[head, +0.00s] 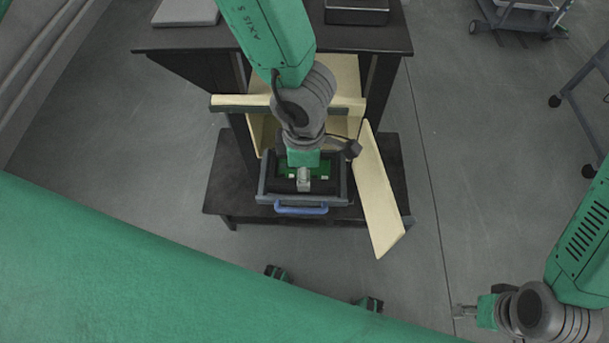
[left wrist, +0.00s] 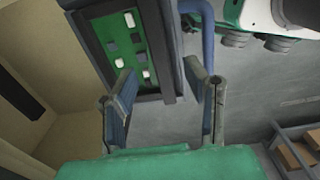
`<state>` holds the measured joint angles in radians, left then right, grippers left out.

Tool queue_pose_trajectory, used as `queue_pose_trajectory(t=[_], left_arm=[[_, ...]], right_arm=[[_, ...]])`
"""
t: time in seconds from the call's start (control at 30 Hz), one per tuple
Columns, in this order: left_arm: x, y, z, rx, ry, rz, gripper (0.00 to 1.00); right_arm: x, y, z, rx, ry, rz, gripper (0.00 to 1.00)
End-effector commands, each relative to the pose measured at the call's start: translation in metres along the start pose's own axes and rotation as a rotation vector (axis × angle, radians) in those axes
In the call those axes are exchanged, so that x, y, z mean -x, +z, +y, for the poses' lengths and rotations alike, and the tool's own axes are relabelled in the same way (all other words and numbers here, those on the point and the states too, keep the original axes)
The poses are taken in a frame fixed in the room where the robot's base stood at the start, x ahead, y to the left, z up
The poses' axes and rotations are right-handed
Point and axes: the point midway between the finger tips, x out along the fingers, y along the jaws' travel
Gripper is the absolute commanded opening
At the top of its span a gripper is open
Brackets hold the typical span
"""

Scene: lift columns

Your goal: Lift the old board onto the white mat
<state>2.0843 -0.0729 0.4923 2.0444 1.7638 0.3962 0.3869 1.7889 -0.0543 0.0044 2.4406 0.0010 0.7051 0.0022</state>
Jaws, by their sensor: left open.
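The old board is a green circuit board with small white and dark parts. It lies in a dark tray with a blue handle (head: 301,210), pulled out at the cabinet front. The board (left wrist: 127,49) shows in the left wrist view, and partly under my left gripper (head: 304,184) in the head view. My left gripper (left wrist: 162,75) is open above the tray, one finger over the board side and the other on the handle side. I see no contact. My right gripper (head: 465,311) hangs at the lower right, away from the cabinet. A pale flat slab (head: 185,12) on the cabinet top may be the white mat.
The dark cabinet (head: 390,45) has a pale door (head: 378,190) swung open to the right of the tray. A black box (head: 357,12) sits on top. Wheeled carts (head: 520,15) stand at the right. The floor between cabinet and right arm is clear.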

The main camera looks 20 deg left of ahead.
Motion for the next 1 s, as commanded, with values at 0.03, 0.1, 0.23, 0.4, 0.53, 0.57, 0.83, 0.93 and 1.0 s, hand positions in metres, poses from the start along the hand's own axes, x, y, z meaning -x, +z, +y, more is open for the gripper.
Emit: queue_pose_trajectory(t=[0.03, 0.1, 0.23, 0.4, 0.53, 0.57, 0.83, 0.93, 1.0], left_arm=[[-0.006, -0.001, 0.0, -0.001, 0.0, 0.002, 0.41], [-0.016, -0.002, 0.0, -0.002, 0.0, 0.002, 0.41], [-0.038, -0.002, 0.0, -0.002, 0.0, 0.005, 0.41], [-0.051, -0.002, 0.0, -0.002, 0.0, 0.004, 0.41], [-0.051, -0.002, 0.001, -0.001, 0.0, 0.002, 0.41], [-0.051, -0.002, 0.001, -0.001, 0.0, 0.002, 0.41], [-0.051, -0.003, 0.001, 0.0, -0.001, 0.002, 0.0], [-0.051, -0.003, 0.001, 0.0, 0.0, 0.002, 0.0], [-0.051, -0.002, 0.001, 0.0, 0.0, 0.003, 0.0]], right_arm=[[-0.004, 0.0, 0.0, 0.0, 0.0, 0.0, 0.4], [-0.009, 0.0, 0.0, 0.0, 0.0, 0.0, 0.4], [-0.021, 0.001, 0.0, 0.001, 0.0, 0.0, 0.4], [-0.026, 0.001, 0.0, 0.001, 0.0, 0.0, 0.4], [-0.026, 0.001, 0.0, 0.0, 0.0, 0.0, 0.4], [-0.025, 0.001, 0.0, 0.0, 0.0, 0.0, 0.4], [-0.025, 0.001, 0.0, 0.0, 0.0, 0.0, 0.4], [-0.025, 0.001, 0.0, 0.0, 0.0, 0.0, 0.4], [-0.025, 0.001, 0.0, 0.0, 0.0, 0.0, 0.4]])
